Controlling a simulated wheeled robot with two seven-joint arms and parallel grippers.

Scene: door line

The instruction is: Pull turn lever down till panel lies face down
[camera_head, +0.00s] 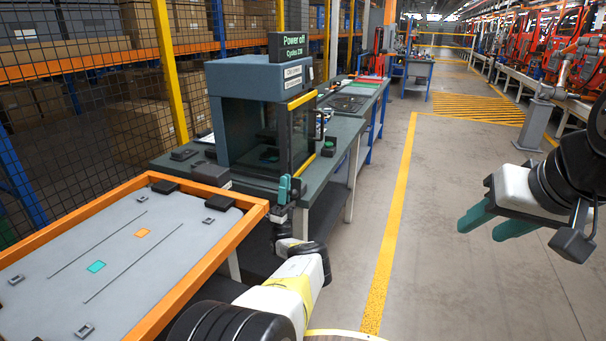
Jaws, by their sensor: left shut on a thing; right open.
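The panel (150,235) is a grey plate in an orange frame (226,252) at the lower left, with an orange and a teal patch, slots and black corner blocks. It looks roughly flat with the marked side up. My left gripper (285,188) is just right of the frame's far right corner, teal fingers pointing up. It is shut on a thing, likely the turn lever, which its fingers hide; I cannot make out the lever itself. My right gripper (482,222) is open and empty over the floor at the right, far from the panel.
Wire fence and shelving line the left. The floor aisle (440,200) is clear beyond the yellow line.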

